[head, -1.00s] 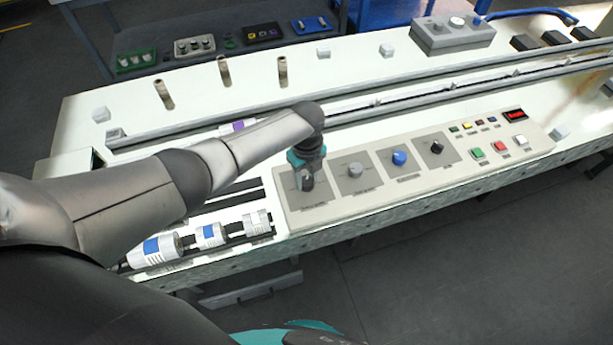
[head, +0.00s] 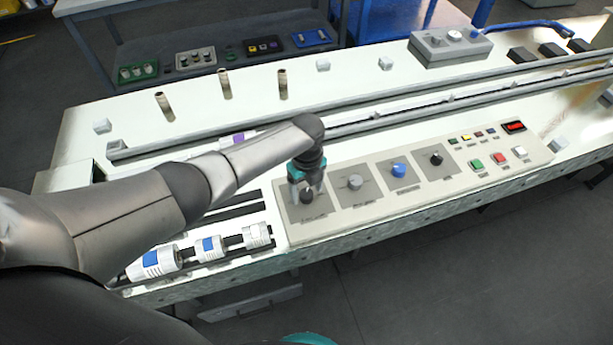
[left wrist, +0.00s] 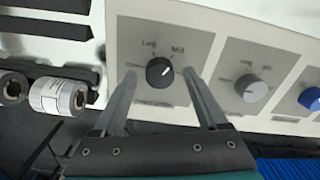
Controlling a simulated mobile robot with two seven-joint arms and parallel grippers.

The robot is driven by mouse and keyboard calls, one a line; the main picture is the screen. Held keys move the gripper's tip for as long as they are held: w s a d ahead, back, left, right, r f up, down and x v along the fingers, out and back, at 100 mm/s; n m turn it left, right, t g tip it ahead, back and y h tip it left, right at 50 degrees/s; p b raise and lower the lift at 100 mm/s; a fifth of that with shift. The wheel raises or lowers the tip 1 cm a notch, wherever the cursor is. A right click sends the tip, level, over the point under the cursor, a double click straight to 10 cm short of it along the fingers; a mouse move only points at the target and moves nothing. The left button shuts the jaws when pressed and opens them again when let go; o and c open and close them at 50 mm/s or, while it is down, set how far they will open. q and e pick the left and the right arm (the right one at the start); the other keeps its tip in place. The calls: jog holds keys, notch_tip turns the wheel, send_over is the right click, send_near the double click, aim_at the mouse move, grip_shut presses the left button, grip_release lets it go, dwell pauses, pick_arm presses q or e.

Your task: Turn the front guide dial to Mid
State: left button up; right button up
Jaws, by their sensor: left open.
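The front guide dial is a black round knob (left wrist: 159,71) on a grey square plate, at the left end of the control panel. In the left wrist view its white mark points to the upper right, toward the side of the printed Mid label (left wrist: 178,50); another label stands at its upper left. In the head view the dial (head: 307,196) shows below my left gripper (head: 307,188). My left gripper is open, its fingertips (left wrist: 159,74) on either side of the dial, with visible gaps; it holds nothing.
A grey dial (head: 354,182), a blue dial (head: 398,170) and a black dial (head: 436,158) sit to the right on the same panel. Coloured buttons (head: 500,158) are further right. White and blue rollers (head: 210,248) lie left of the panel. Upright pegs (head: 225,83) stand behind.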

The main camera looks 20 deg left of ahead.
aim_at(307, 193)
pick_arm(q)
notch_tip(307, 193, up, 15)
jog(key=p, duration=0.2)
dwell(0.3)
dwell(0.3)
